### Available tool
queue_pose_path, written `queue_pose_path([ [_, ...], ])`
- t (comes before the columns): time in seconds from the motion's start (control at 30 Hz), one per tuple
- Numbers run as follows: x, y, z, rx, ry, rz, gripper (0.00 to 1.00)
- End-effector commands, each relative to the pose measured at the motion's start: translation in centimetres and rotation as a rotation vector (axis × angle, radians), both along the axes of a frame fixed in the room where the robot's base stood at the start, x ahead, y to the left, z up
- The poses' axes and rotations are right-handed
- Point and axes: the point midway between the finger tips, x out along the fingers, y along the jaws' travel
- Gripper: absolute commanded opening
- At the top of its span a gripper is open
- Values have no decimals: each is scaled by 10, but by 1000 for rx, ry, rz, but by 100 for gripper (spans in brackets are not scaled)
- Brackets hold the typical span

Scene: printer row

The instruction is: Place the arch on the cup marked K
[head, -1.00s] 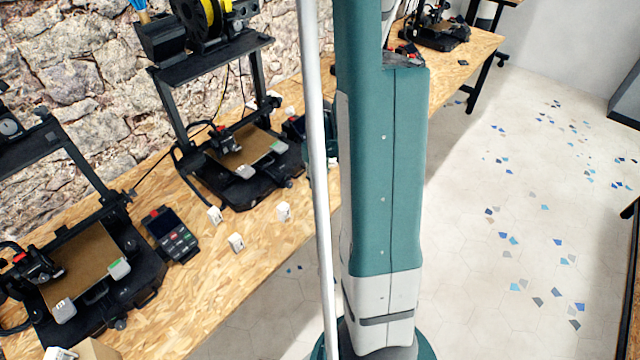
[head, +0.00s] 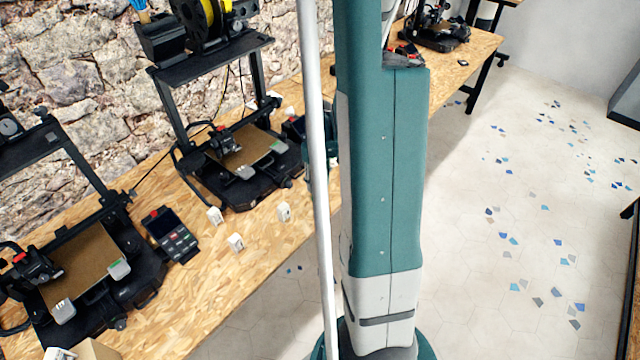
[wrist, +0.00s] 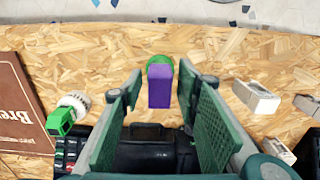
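My gripper (wrist: 161,82) is open in the wrist view, with its two green-padded fingers apart. A purple block (wrist: 160,86) shows between the fingertips, with a rounded green piece (wrist: 159,61) directly behind it. I see no finger pressing on either. A green block-like piece (wrist: 60,122) with a pale ridged round part (wrist: 76,101) lies left of the left finger. I cannot tell for certain which piece is the arch. No letter K is readable, so the marked cup cannot be picked out. In the head view my gripper is not clearly seen.
White small boxes (wrist: 256,97) lie right of the gripper; they also stand on the wooden table (head: 205,275). A brown box (wrist: 20,105) lies at the left in the wrist view.

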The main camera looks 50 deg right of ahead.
Motion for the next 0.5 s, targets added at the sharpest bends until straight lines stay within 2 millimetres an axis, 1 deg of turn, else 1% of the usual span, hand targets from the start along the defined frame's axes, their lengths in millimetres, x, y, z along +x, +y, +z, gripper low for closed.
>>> queue_pose_path([
  [0.27,0,0,22,0,0,0,32],
  [0.5,0,0,50,0,0,0,32],
])
